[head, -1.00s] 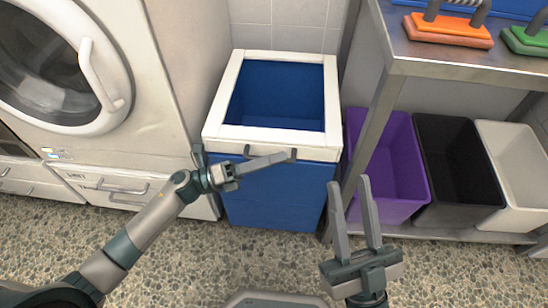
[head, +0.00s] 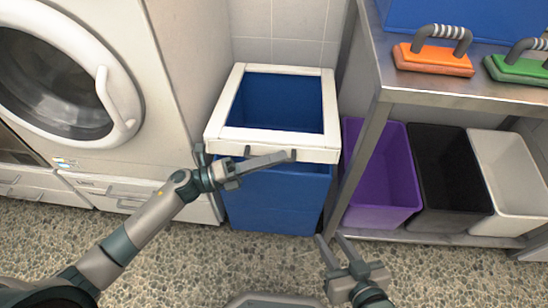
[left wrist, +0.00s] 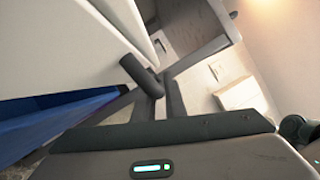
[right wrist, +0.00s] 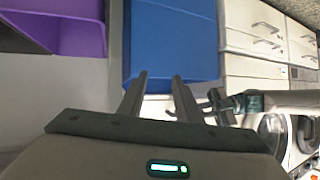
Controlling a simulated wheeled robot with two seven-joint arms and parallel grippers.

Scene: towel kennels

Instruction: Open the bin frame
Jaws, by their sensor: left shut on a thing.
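The white bin frame (head: 217,115) is a square rim with an open middle, above the blue bin (head: 275,200). Its front edge is raised, and a band of the bin's darker blue shows beneath it. My left gripper (head: 262,162) is at the front of the frame, shut on its dark handle (head: 293,155). The handle also shows as a dark bar between the fingers in the left wrist view (left wrist: 141,75). The fingers hide most of the handle in the head view. My right gripper (head: 331,238) is open and empty, low in front of the bin's right side.
A washing machine (head: 165,60) stands close on the left. A metal table (head: 440,84) stands on the right, its leg near the bin. Purple (head: 385,180), black (head: 450,180) and white (head: 510,190) bins sit beneath it. Orange (head: 433,60) and green (head: 520,70) brushes lie on top.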

